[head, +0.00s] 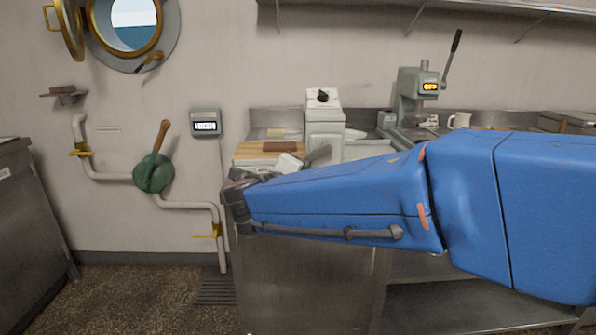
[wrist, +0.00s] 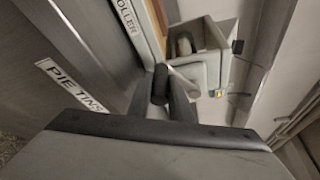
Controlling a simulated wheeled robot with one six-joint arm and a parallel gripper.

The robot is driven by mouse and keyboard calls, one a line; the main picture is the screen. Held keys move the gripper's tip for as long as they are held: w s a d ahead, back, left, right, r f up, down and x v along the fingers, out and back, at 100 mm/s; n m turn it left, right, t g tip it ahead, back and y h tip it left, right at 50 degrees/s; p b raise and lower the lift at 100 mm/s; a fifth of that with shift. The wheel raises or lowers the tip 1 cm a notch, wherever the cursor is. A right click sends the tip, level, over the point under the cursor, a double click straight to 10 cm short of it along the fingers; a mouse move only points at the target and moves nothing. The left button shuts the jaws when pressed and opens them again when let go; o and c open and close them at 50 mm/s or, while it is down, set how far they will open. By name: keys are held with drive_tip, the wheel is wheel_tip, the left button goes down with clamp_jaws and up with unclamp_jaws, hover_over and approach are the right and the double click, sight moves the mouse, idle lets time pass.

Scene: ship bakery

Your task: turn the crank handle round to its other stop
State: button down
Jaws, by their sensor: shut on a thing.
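The crank handle's dark grip (wrist: 160,84) shows in the wrist view, upright between the two fingers of my gripper (wrist: 163,92). The fingers are shut on it. A pale bar beside the grip (wrist: 186,82) runs off to the right; it may be the crank's arm. In the head view my gripper (head: 320,155) is partly hidden by my blue arm, at the front of a pale machine (head: 325,130) on the counter. The crank handle cannot be made out there. A panel with a label ending in "OLLER" (wrist: 130,18) stands close beside the grip in the wrist view.
A grey open box with a cylinder inside (wrist: 205,55) lies beyond the grip. A wooden board (head: 255,150) lies left of the machine. A lever press (head: 415,95) stands right. A green pump (head: 153,173) is on the wall.

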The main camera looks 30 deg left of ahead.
drive_tip(key=shift+f, duration=0.15)
drive_tip(key=c, duration=1.6)
unclamp_jaws()
drive_tip(key=shift+d, duration=0.1)
drive_tip(key=v, duration=1.7)
drive_tip(key=shift+s+d, duration=0.1)
drive_tip(key=shift+s, duration=0.05)
